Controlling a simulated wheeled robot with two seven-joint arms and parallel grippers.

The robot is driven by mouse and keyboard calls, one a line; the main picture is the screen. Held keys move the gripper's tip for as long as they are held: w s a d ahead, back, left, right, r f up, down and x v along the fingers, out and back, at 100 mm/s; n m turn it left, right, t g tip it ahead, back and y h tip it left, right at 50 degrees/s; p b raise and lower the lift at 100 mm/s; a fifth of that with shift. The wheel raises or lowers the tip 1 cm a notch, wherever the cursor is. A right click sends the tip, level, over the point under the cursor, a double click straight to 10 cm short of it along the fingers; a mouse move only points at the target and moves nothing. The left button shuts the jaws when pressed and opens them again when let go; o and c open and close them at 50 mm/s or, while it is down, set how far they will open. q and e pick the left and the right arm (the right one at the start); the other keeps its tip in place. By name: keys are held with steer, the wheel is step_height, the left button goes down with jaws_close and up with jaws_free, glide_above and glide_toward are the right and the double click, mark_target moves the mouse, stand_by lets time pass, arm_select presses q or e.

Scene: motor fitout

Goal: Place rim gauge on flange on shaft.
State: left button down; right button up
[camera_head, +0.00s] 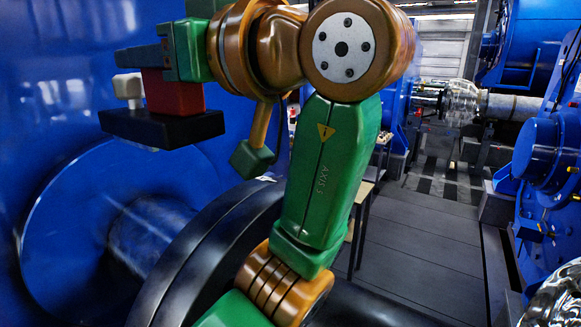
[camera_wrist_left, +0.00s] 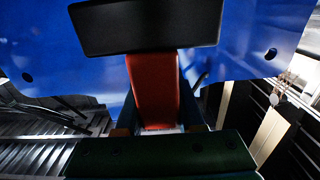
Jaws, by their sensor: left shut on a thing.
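The rim gauge has a red body (camera_head: 172,94), a long black base block (camera_head: 163,130) and a small pale knob (camera_head: 128,88). My left gripper (camera_head: 148,56) is shut on the red body from above, and the gauge hangs level in the air. In the left wrist view the red body (camera_wrist_left: 152,88) and black block (camera_wrist_left: 146,25) stand out past the dark green gripper. Below the gauge in the head view is a thick blue shaft (camera_head: 150,236) with a dark, wide-rimmed flange (camera_head: 185,262). The gauge looks apart from the flange; my arm hides part of it. My right gripper is not in view.
A large blue machine wall (camera_head: 60,80) with a round blue disc (camera_head: 60,215) stands close on the left. A grey walkway (camera_head: 420,240) runs along the middle. More blue machinery (camera_head: 545,150) stands on the right. In the wrist view a blue surface with holes (camera_wrist_left: 240,50) lies behind the gauge.

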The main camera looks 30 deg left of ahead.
arm_select(q)
steer(key=shift+w+d+f+p, duration=0.25)
steer(key=shift+w+d+p, duration=0.4)
steer(key=shift+w+p, duration=0.3)
steer(key=w+f+p, duration=0.2)
steer(key=w+f, duration=0.1)
steer(key=f, duration=0.1)
steer(key=w+d+f+p, duration=0.1)
steer(key=w+f+p, duration=0.1)
steer(key=w+f, duration=0.1)
steer(key=w+d+f+p, duration=0.1)
steer(key=w+f+p, duration=0.2)
steer(key=w+f, duration=0.1)
steer(key=shift+f, duration=0.35)
steer(key=shift+s+d+f, duration=0.1)
steer(key=c, duration=0.5)
jaws_free()
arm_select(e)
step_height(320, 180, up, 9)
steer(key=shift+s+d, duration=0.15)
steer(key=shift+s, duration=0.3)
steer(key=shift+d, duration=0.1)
